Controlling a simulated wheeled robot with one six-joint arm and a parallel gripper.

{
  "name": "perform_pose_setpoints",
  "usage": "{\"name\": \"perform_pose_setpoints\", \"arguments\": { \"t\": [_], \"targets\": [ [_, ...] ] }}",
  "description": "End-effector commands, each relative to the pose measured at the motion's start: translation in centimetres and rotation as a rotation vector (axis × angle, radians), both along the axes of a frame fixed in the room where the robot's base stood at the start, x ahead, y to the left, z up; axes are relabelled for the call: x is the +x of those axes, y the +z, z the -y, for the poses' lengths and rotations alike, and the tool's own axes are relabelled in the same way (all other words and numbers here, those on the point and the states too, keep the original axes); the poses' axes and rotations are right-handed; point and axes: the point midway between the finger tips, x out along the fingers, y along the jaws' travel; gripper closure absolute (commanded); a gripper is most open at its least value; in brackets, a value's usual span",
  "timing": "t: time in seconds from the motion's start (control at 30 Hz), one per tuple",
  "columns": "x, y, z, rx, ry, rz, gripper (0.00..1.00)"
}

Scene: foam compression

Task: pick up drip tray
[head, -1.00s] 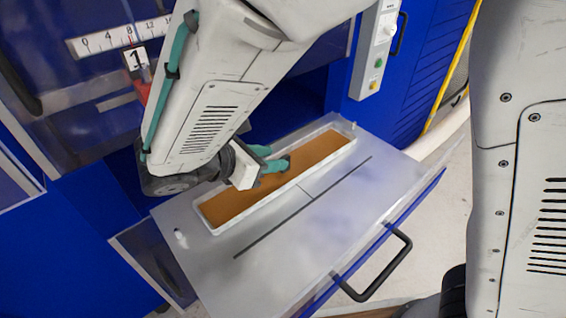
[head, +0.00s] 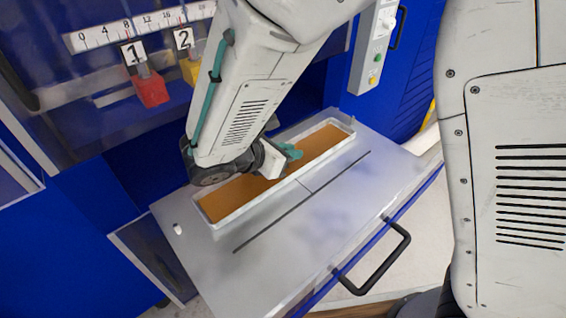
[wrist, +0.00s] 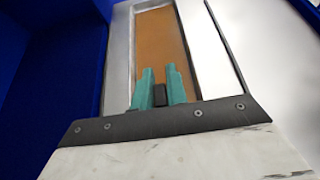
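The drip tray is a long, shallow tray with a white rim (head: 236,211) and an orange-brown inside. It lies on the grey pull-out shelf, running from lower left to upper right. My gripper (head: 292,151) is over the middle of the tray in the head view, and my wrist covers part of its far rim. The tray's pale side walls (wrist: 208,45) run to either side. Whether the fingers touch the tray cannot be told.
The grey shelf (head: 330,215) has a dark slot and a black handle (head: 376,262) on its front edge. Blue machine walls stand behind. A red block (head: 151,90) labelled 1 and a yellow block (head: 190,70) labelled 2 hang below a ruler scale.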

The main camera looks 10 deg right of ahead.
Motion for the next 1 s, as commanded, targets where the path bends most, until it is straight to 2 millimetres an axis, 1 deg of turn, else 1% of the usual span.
{"name": "perform_pose_setpoints", "arguments": {
  "t": [0.37, 0.47, 0.57, 0.67, 0.77, 0.9, 1.0],
  "targets": [
    [0.0, 0.1, 0.0, 0.0, 0.0, 0.001, 1.0],
    [0.0, 0.4, 0.0, 0.001, 0.0, 0.002, 1.0],
    [0.0, 1.2, -0.1, 0.003, 0.0, 0.004, 1.0],
    [0.0, 2.8, 0.0, 0.004, 0.0, 0.006, 1.0],
    [0.0, 5.3, 0.0, 0.005, -0.001, 0.006, 1.0],
    [0.0, 9.4, -0.1, 0.007, -0.001, 0.007, 1.0],
    [0.0, 12.1, -0.1, 0.006, -0.001, 0.006, 1.0]
  ]
}}
